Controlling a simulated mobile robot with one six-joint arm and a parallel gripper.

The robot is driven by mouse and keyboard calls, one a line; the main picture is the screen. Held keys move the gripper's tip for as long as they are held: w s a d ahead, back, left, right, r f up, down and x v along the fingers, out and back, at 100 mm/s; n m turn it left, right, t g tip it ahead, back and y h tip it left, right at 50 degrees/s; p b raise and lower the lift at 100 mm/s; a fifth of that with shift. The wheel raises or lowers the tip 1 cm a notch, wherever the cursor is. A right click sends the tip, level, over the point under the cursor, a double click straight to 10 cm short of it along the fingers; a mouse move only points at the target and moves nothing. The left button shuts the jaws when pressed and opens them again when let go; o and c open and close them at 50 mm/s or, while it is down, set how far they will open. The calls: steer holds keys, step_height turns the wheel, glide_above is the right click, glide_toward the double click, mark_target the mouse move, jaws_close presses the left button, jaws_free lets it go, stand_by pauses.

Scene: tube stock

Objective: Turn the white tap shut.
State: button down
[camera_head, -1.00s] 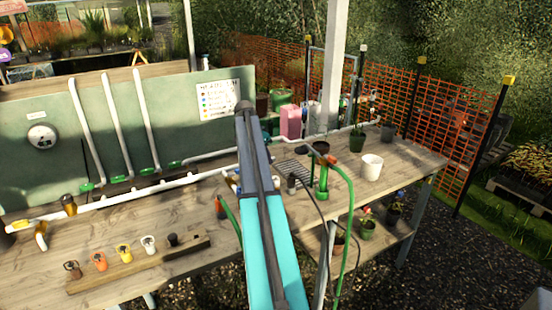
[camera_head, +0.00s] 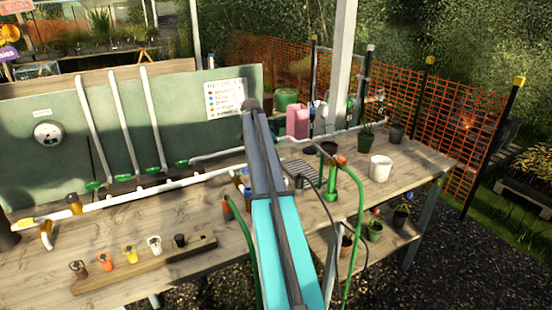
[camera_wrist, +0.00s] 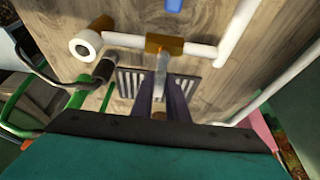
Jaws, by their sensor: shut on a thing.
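In the wrist view, the white tap (camera_wrist: 161,73) shows as a pale, slim lever on a brass valve body (camera_wrist: 166,43), set in a white pipe. My gripper (camera_wrist: 161,101) has its two dark fingers on either side of the lever's lower end and is shut on it. The lever points from the pipe straight toward the gripper. In the head view, my arm hides the gripper and the lever. Part of the brass and blue fittings (camera_head: 244,174) shows just left of the arm.
A blue handle (camera_wrist: 174,5) lies beyond the valve. A black hose end (camera_wrist: 104,69) and a slotted grate (camera_wrist: 131,82) are close to my fingers. In the head view, a wooden strip (camera_head: 145,264) holds several coloured pieces, and a white pot (camera_head: 380,168) stands right of the arm.

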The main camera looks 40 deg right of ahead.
steer(key=c, duration=1.7)
jaws_free()
steer(key=shift+r, duration=0.15)
steer(key=shift+b+v, duration=1.3)
steer(key=shift+v, duration=5.5)
steer(key=shift+a, duration=0.1)
